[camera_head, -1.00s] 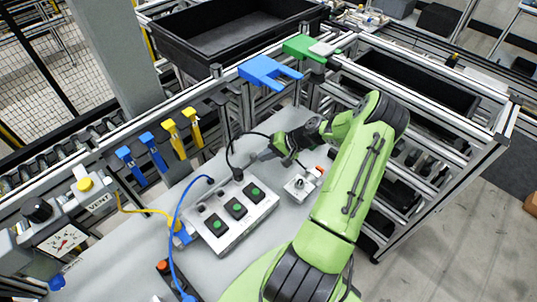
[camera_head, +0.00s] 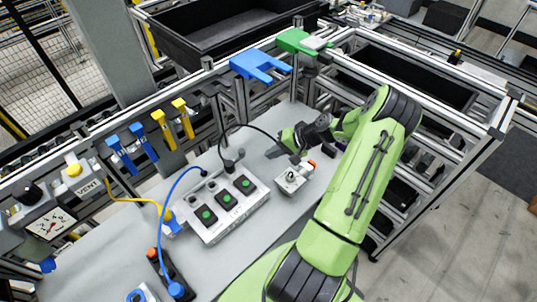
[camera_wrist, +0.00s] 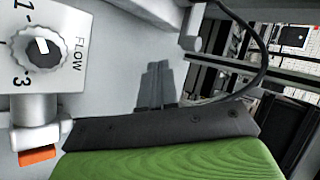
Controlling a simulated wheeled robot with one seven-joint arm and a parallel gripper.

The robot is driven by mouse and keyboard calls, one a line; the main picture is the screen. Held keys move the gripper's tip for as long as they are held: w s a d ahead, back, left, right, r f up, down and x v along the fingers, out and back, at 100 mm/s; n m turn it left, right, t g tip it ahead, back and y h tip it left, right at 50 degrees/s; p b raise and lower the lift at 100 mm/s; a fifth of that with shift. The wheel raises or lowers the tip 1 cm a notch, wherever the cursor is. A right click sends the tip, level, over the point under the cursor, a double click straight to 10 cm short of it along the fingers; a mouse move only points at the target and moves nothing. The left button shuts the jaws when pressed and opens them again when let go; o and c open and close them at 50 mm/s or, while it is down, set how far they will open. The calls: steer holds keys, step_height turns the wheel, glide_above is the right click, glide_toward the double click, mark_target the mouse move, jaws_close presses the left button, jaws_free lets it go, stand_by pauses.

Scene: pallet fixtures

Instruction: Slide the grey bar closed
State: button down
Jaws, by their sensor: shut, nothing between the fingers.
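A light grey bar (camera_head: 313,43) lies on a green fixture (camera_head: 292,40) on the back rail, with its near end sticking out to the right. Whether it is open or closed is too small to tell. My gripper (camera_head: 274,153) is low over the grey table, well in front of that fixture and not touching it. Its dark fingers (camera_wrist: 156,84) are together and empty in the wrist view. The grey bar does not show clearly in the wrist view.
A blue forked bracket (camera_head: 258,65) is left of the green fixture. A FLOW knob box (camera_head: 290,179) stands close to my gripper and shows in the wrist view (camera_wrist: 45,48). A button box (camera_head: 222,207) with cables is to the left. Blue and yellow clips hang on the rail.

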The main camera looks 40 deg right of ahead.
steer(key=r+v, duration=0.1)
steer(key=v, duration=0.6)
steer(key=shift+w+a, duration=0.25)
steer(key=shift+w, duration=0.05)
steer(key=shift+s, duration=0.1)
steer(key=a+r+n+g+h+b, duration=0.1)
steer(key=a+r+n+g+h, duration=0.15)
steer(key=a+r, duration=0.55)
steer(key=a+r+n+g+h, duration=0.25)
steer(key=a+r+n, duration=0.2)
steer(key=a, duration=0.75)
steer(key=s+a+r+n+t, duration=0.1)
steer(key=s+a+r, duration=0.1)
steer(key=s+a, duration=0.1)
steer(key=s+a+r+n+t, duration=0.1)
steer(key=s+a, duration=0.1)
steer(key=s, duration=0.4)
steer(key=s+a+r+n+t+h+b, duration=0.1)
steer(key=s+a+r, duration=0.1)
steer(key=s+a, duration=0.1)
steer(key=shift+s+a+r, duration=0.3)
steer(key=shift+s+a, duration=0.05)
steer(key=shift+s, duration=0.45)
